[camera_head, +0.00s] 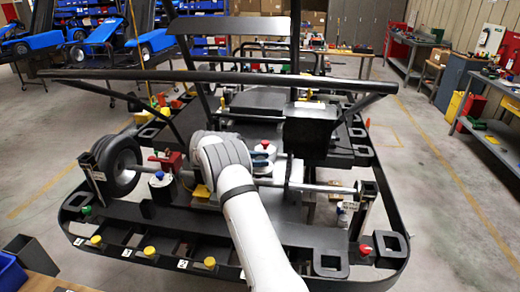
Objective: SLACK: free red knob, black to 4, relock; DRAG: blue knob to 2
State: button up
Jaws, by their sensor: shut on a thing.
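My white arm rises from the bottom to a grey-ringed wrist (222,152) over the middle of the kart's crossbar. The wrist hides my gripper's fingers and whatever is between them. A red knob (265,143) tops a white and blue round part just right of the wrist. Another red knob (365,248) sits at the front right corner of the frame. A blue-topped white cylinder (160,185) stands left of the wrist, and a small blue knob (341,210) is near the right end of the bar. I cannot make out a black knob.
The black kart frame (130,212) has several yellow knobs (150,251) and small number plates along its front. A black wheel (118,165) is at the left, by a red block (171,161). A steel bar (316,187) runs right. The floor at the right (445,220) is clear.

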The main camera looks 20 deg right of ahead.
jog(key=m+g+p, duration=0.1)
jog(key=p, duration=0.2)
jog(key=shift+r+y+p, duration=0.4)
jog(key=shift+f+m+g+y+p, duration=0.35)
jog(key=shift+g+p, duration=0.35)
jog(key=shift+p, duration=0.55)
jog(key=shift+r, duration=0.1)
jog(key=o, duration=1)
jog(key=shift+c, duration=0.2)
